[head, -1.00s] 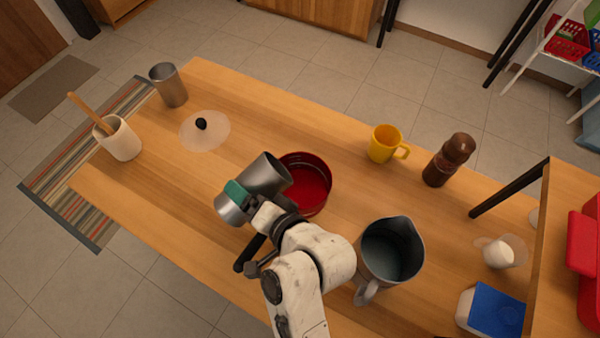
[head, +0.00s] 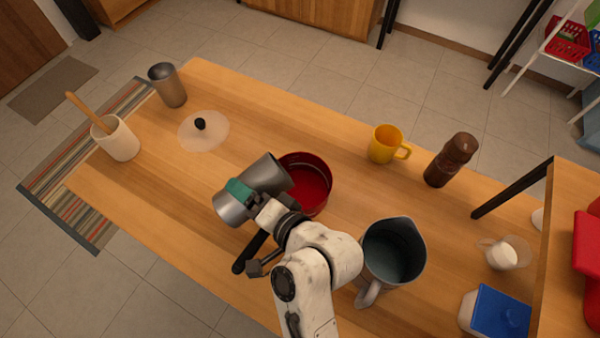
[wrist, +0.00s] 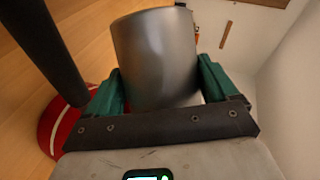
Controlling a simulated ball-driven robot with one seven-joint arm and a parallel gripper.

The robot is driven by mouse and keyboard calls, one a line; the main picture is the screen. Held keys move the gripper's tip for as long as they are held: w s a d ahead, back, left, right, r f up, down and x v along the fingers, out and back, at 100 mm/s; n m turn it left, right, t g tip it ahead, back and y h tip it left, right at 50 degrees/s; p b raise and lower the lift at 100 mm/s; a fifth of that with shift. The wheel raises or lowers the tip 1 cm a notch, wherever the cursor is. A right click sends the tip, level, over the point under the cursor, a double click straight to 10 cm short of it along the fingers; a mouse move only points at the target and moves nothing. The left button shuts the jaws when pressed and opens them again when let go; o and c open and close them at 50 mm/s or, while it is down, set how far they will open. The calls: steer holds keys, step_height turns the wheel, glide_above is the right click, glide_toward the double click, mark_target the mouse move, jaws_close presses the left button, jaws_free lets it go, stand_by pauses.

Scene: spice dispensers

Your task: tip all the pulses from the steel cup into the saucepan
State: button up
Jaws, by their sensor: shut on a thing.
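The steel cup (head: 266,174) is tilted well over to the right, one end close to the left rim of the saucepan. My gripper (head: 243,192) has teal fingers and is shut on the cup's sides. The wrist view shows the cup (wrist: 157,55) between both fingers. The red saucepan (head: 312,188) stands on the table with its dark handle (head: 250,252) toward the front left. It also shows at the left of the wrist view (wrist: 47,125). The inside of the cup is hidden, and I see no pulses in the visible part of the pan.
A grey pitcher (head: 393,250) stands right of my arm. A yellow mug (head: 384,144) and a brown pepper mill (head: 450,160) stand behind. A clear lid (head: 204,132), another metal cup (head: 168,86) and a utensil crock (head: 116,140) are at left. The table between them is clear.

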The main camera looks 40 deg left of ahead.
mark_target(278, 170)
steer(key=shift+w+d+r, duration=0.1)
steer(key=shift+w+r, duration=0.15)
steer(key=shift+w, duration=0.05)
steer(key=shift+w+d+r+m+g+y+p, duration=0.15)
steer(key=shift+w+r+m+g+y+p, duration=0.15)
steer(key=shift+w+r+m+g+p, duration=0.25)
stand_by(0.4)
steer(key=shift+w+r+m+p, duration=0.35)
steer(key=shift+r+m+p, duration=0.2)
steer(key=shift+p, duration=0.3)
steer(key=shift+w+d+r+m+g+y+p, duration=0.25)
steer(key=shift+w+r+m+g+y+p, duration=0.4)
steer(key=shift+r+m+p, duration=0.35)
stand_by(1.0)
steer(key=shift+w+d+r+m+g+y+p, duration=0.2)
steer(key=shift+w+r+m+y+p, duration=0.4)
steer(key=shift+m, duration=0.3)
steer(key=shift+w+d+r+m+g+y+p, duration=0.1)
steer(key=shift+w+d+r+m+y+p, duration=0.2)
steer(key=shift+w+m, duration=0.5)
stand_by(1.5)
steer(key=shift+s+a, duration=0.15)
steer(key=shift+s, duration=0.05)
